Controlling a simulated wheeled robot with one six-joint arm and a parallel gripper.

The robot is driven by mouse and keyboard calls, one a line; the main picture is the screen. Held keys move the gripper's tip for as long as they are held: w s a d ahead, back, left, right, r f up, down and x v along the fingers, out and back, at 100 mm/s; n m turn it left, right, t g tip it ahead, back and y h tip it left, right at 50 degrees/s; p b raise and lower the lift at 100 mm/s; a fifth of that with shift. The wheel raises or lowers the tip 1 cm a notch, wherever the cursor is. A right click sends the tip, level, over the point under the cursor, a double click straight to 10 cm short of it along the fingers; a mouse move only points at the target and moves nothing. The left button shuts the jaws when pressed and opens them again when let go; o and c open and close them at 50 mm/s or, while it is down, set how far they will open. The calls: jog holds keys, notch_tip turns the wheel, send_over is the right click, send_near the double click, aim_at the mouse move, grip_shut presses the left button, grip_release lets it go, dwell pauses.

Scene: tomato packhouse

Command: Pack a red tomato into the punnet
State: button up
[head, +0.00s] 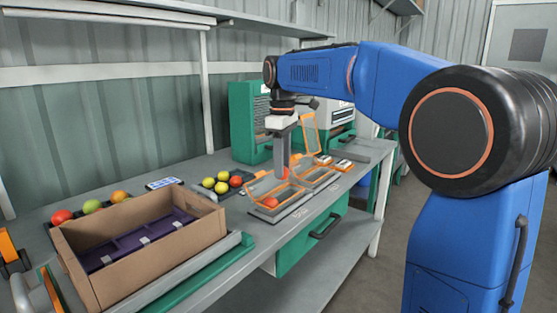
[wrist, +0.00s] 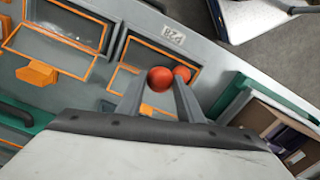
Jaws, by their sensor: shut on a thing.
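My gripper (head: 283,155) points down and is shut on a red tomato (head: 284,173), held above the orange-edged clear punnet (head: 258,190) on the bench. In the wrist view the held tomato (wrist: 160,79) sits between the fingertips of my gripper (wrist: 158,92). A second red tomato (head: 270,202) lies in the punnet; it shows smaller and partly hidden behind the held one in the wrist view (wrist: 183,74). The punnet's orange rim (wrist: 118,76) is partly covered by my fingers.
A second punnet (head: 318,177) with a raised lid (head: 310,134) stands just beyond. A cardboard box (head: 150,260) with a purple insert is at the front left. Yellow-green tomatoes (head: 208,183) and a red one (head: 235,181) lie left of the punnet. Green cabinets (head: 243,120) stand at the back.

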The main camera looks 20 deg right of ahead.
jog(key=shift+f, duration=3)
jog(key=shift+s, duration=0.1)
jog(key=o, duration=0.8)
jog(key=shift+c, duration=1.4)
jog(key=shift+r, duration=0.1)
jog(key=shift+r, duration=2.9)
jog(key=shift+s+d, duration=0.1)
